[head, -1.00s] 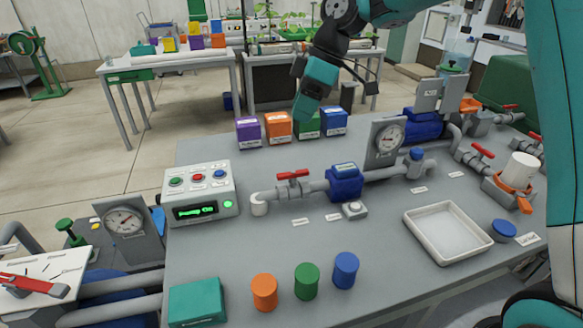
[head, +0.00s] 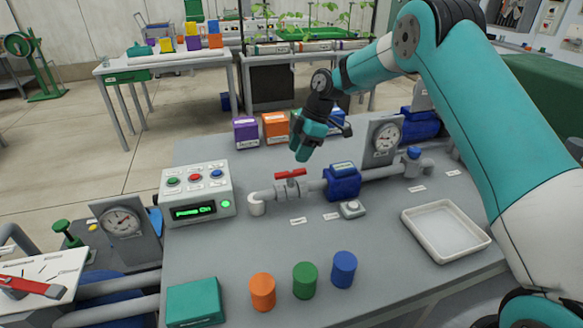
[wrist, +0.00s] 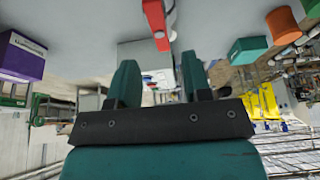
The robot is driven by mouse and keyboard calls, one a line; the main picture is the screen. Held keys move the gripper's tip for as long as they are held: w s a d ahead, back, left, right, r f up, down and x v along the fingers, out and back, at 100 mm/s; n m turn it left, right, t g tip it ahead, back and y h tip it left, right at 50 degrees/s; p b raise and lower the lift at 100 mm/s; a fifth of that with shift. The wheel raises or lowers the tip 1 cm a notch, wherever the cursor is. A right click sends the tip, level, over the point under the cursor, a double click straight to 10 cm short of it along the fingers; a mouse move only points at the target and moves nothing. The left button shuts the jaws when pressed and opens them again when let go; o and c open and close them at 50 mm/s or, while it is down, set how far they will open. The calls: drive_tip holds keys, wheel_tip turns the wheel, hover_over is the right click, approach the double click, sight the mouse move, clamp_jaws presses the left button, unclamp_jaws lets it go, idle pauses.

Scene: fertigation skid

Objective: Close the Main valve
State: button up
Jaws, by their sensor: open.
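A valve with a red lever handle (head: 290,174) sits on the grey pipe between the control box and the blue pump-like unit. Its handle lies roughly along the pipe. Its label is too small to read, so I cannot confirm that it is the Main valve. My gripper (head: 303,156) hangs just above and slightly behind this handle, apart from it. In the wrist view my gripper (wrist: 160,78) has its two fingers spread with nothing between them. The red handle (wrist: 155,22) shows there beyond the fingertips, at the top.
The control box (head: 197,192) with a green display stands left of the valve. The blue unit (head: 342,182) and a gauge (head: 384,140) are to the right. Coloured boxes (head: 246,132) stand behind. A white tray (head: 445,232) and several coloured cylinders (head: 304,280) occupy the front.

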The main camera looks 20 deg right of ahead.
sight(289, 172)
drive_tip(key=x, duration=0.6)
drive_tip(key=shift+a+p, duration=0.1)
drive_tip(key=shift+p, duration=0.25)
clamp_jaws()
